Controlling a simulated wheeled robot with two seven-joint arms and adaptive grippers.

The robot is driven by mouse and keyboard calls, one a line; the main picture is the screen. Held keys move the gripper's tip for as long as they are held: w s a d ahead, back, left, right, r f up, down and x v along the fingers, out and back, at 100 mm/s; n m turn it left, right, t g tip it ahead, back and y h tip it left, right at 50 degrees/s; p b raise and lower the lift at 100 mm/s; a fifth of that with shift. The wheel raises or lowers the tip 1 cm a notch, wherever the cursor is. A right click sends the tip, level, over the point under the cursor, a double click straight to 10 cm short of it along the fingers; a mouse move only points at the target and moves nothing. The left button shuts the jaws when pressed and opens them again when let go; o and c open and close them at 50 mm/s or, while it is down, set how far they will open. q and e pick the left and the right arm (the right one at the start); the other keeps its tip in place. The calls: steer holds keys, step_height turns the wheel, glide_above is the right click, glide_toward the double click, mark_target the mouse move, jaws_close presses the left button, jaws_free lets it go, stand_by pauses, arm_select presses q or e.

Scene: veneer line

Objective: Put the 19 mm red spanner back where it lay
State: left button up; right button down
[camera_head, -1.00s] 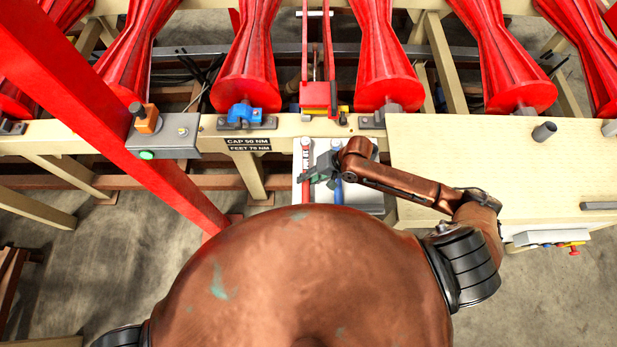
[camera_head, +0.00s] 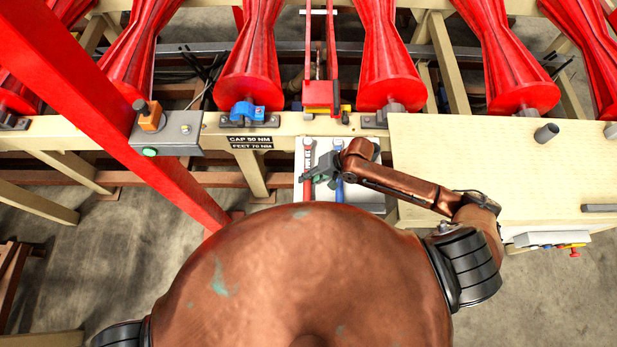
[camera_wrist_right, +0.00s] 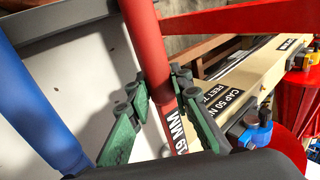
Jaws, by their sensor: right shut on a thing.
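The red spanner (camera_head: 307,158) is over the white tray (camera_head: 369,196), near its left side; I cannot tell whether it touches the tray. In the right wrist view its red handle (camera_wrist_right: 147,45) runs between the green finger pads, with a label ending in "9 MM" below. My right gripper (camera_head: 311,178) is shut on the red spanner; it also shows in the right wrist view (camera_wrist_right: 156,105). A blue spanner (camera_head: 338,188) lies beside it on the right, partly hidden by the gripper; its blue handle (camera_wrist_right: 35,100) fills the left of the wrist view. My left gripper is not in view.
A cream beam (camera_head: 290,127) with a torque label (camera_head: 249,142) runs behind the tray. A pale bench top (camera_head: 480,165) is at the right. A slanted red post (camera_head: 110,115) crosses the left. Red rollers (camera_head: 250,60) stand behind.

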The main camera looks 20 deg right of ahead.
steer(key=c, duration=1.7)
jaws_free()
steer(key=shift+o, duration=0.2)
steer(key=shift+f, duration=0.1)
step_height(320, 180, up, 8)
steer(key=p, duration=0.9)
steer(key=shift+p, duration=0.3)
steer(key=shift+s+d, duration=0.1)
